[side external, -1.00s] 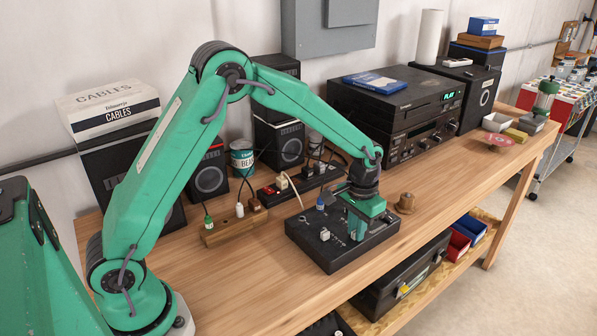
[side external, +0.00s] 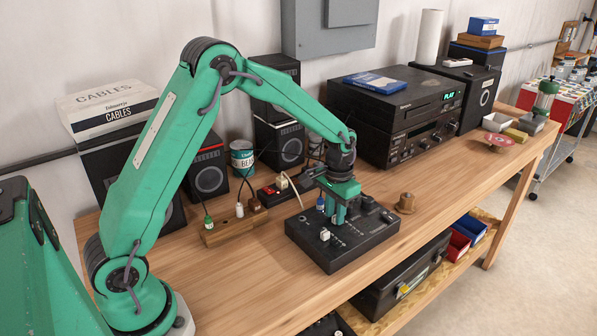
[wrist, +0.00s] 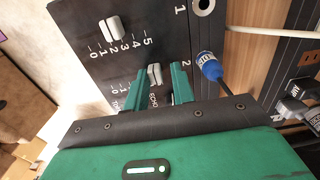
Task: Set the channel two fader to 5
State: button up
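The black mixer box (side external: 318,252) lies on the bench. In the wrist view its panel (wrist: 78,20) shows a pale channel one fader knob (wrist: 112,28) near the 2 mark. The pale channel two fader knob (wrist: 154,73) sits between the two green fingers of my gripper (wrist: 160,72). The fingers are apart, with a gap at the right finger; contact at the left finger is unclear. Most of the channel two scale is hidden by my gripper, so its reading cannot be told. In the side view my gripper (side external: 338,214) is low over the mixer, hiding that knob.
A blue plug (wrist: 210,68) with a cable stands close to the right finger. A wooden block with plugs (side external: 225,230) and a power strip (side external: 275,193) lie left of and behind the mixer. A brown knob-like object (side external: 405,203) stands to its right.

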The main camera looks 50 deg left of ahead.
jog(key=shift+o, duration=0.9)
jog(key=shift+r, duration=3.9)
jog(key=shift+r, duration=0.1)
jog(key=shift+s+r, duration=0.2)
jog(key=shift+r, duration=0.05)
jog(key=s+d+r+t, duration=0.1)
jog(key=s+r+t, duration=0.1)
jog(key=s+r, duration=0.55)
jog(key=s+r+t, duration=0.2)
jog(key=s+r, duration=0.3)
jog(key=s, duration=0.5)
jog(key=s+f+t, duration=0.1)
jog(key=s, duration=0.7)
jog(key=shift+d+f+t, duration=0.2)
jog(key=shift+f+t, duration=0.1)
